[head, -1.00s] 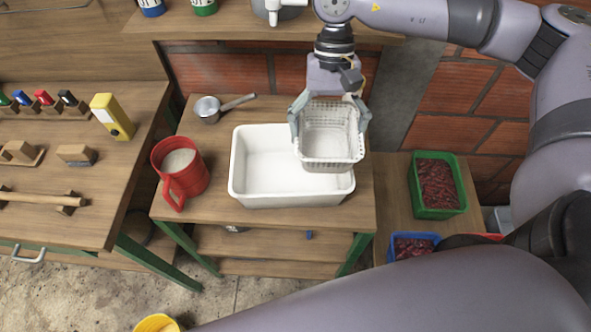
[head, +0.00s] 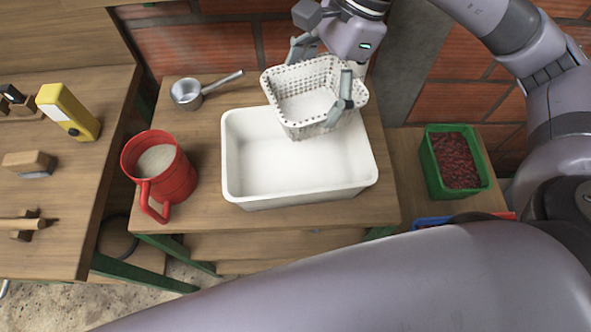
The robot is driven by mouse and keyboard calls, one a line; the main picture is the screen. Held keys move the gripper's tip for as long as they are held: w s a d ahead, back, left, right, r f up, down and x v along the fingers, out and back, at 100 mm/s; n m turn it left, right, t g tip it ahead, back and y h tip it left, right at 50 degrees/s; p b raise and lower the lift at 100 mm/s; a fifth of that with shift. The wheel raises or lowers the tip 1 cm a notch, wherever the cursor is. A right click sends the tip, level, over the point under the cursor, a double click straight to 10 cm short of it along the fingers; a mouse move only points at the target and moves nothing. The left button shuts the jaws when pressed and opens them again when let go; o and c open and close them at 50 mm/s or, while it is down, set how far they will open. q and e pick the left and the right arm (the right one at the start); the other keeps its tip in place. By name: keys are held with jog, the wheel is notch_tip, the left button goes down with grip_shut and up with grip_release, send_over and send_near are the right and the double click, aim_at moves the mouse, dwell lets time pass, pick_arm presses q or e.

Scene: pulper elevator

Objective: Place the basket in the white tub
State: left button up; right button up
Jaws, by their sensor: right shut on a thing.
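The white perforated basket (head: 312,97) is held by my right gripper (head: 325,72), which comes down from the top right with one finger at each side of it. The basket is tilted and empty, and it overlaps the back right part of the white tub in the picture. I cannot tell whether it touches the tub rim. The white tub (head: 236,172) stands on the wooden table and looks empty. Its back right rim is partly hidden by the basket. My left gripper does not show.
A red jug (head: 172,185) with pale contents stands left of the tub. A metal ladle (head: 187,93) lies behind it. A green crate (head: 432,165) of dark red beans stands right of the table (head: 205,215). A brick wall is behind.

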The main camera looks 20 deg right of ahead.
jog(key=m+t, duration=0.1)
jog(key=m, duration=0.1)
jog(key=shift+d+r+m+b, duration=0.1)
jog(key=shift+d+m+b, duration=0.05)
jog(key=shift+m+b, duration=0.25)
jog(key=shift+f, duration=0.2)
send_over(309, 168)
notch_tip(309, 168, down, 15)
notch_tip(309, 168, down, 4)
jog(key=shift+p, duration=0.65)
jog(key=shift+f, duration=0.25)
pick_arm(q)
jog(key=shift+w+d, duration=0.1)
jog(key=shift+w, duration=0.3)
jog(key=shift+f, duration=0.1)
